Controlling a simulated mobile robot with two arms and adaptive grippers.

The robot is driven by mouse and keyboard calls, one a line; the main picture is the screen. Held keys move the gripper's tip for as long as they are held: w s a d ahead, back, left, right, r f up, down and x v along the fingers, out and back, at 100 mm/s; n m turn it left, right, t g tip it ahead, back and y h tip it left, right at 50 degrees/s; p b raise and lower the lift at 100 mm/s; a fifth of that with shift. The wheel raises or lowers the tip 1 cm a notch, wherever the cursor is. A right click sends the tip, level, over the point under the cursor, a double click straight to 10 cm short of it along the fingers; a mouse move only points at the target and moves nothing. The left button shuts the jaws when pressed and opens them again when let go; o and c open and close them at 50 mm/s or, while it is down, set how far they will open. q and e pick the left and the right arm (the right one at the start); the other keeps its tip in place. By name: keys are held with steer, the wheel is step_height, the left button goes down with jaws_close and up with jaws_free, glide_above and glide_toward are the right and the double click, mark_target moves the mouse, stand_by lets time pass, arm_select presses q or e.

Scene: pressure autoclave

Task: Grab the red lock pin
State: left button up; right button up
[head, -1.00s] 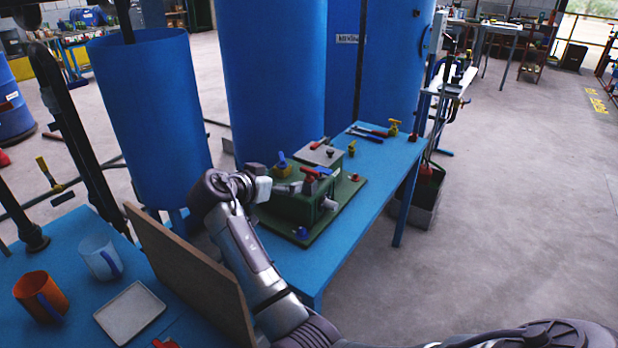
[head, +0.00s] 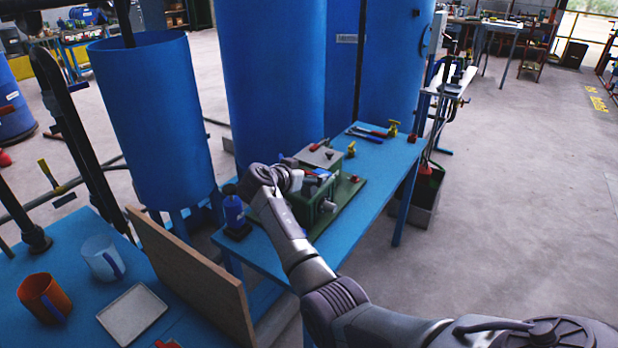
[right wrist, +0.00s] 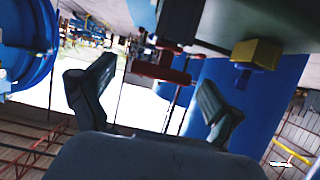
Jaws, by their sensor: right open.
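A red part (head: 317,172), which looks like the lock pin, sits on the green autoclave block (head: 308,205) on the blue bench. My right gripper (head: 312,184) is right at this block, on its near left side. My wrist hides part of the block in the head view. In the right wrist view the right gripper's fingers (right wrist: 155,98) are spread wide with nothing between them. A red crosspiece with an upright red bar (right wrist: 160,72) shows beyond the fingertips, roughly between them and apart from them. My left gripper is not in view.
A red knob (head: 354,179) is on the right of the green base. A blue bottle (head: 234,212) stands at the bench's left end. Tall blue tanks (head: 270,80) stand behind.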

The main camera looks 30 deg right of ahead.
steer(key=shift+w+d+f, duration=0.2)
steer(key=shift+d, duration=0.2)
steer(key=shift+c, duration=0.2)
steer(key=c, duration=1.2)
steer(key=shift+r, duration=0.15)
